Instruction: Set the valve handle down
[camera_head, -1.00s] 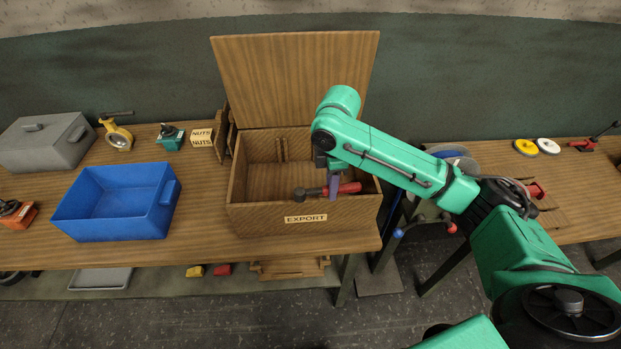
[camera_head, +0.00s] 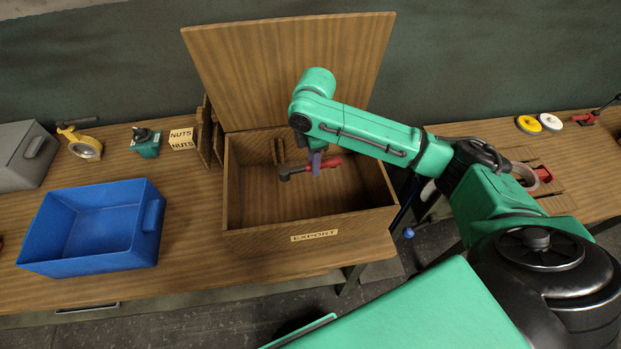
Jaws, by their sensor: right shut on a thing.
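The handle lies roughly level in the picture, over the inside of the open wooden box marked EXPORT (camera_head: 240,236). I cannot tell whether it touches the box floor. My left gripper is not in view.
The box lid (camera_head: 290,70) stands open at the back. An empty blue bin (camera_head: 97,215) is to the left. A NUTS box (camera_head: 182,139), a teal valve (camera_head: 146,141) and a yellow valve (camera_head: 85,147) stand behind it. Bare table lies between bin and box.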

